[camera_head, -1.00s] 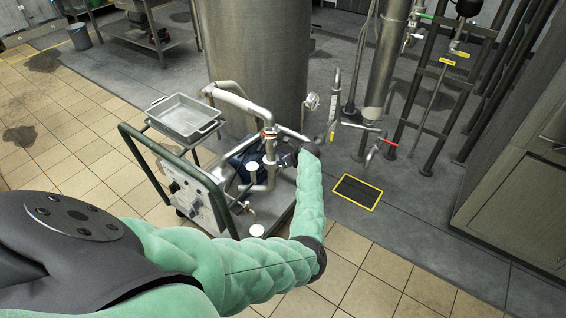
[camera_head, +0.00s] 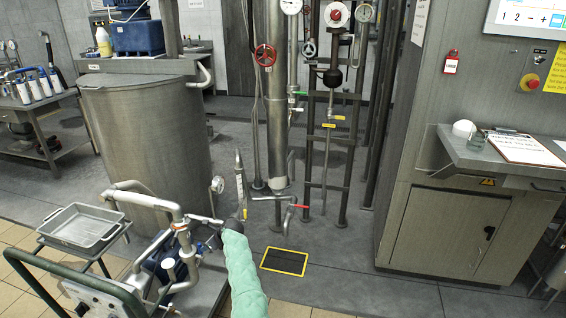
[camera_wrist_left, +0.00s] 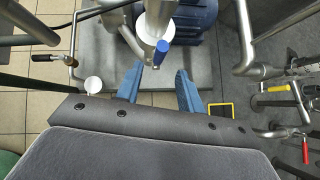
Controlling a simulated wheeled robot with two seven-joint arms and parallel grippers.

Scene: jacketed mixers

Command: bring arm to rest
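My left arm, in a pale green padded sleeve, reaches up from the bottom in the head view. Its dark wrist end (camera_head: 234,226) is beside the pump cart's piping; the fingers cannot be made out there. In the left wrist view my left gripper (camera_wrist_left: 158,80) has its two blue fingers apart with nothing between them. A blue-capped handle (camera_wrist_left: 161,50) on a steel pipe is just beyond the fingertips. I cannot tell how far apart they are in depth. My right gripper is not in view.
The pump cart (camera_head: 95,290) with a metal tray (camera_head: 82,228) stands at lower left, before a large steel vessel (camera_head: 150,140). A red-handled valve (camera_head: 300,206) and vertical pipes are beyond my arm. A yellow-edged floor grate (camera_head: 284,261) lies right of it. A cabinet (camera_head: 440,235) stands at right.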

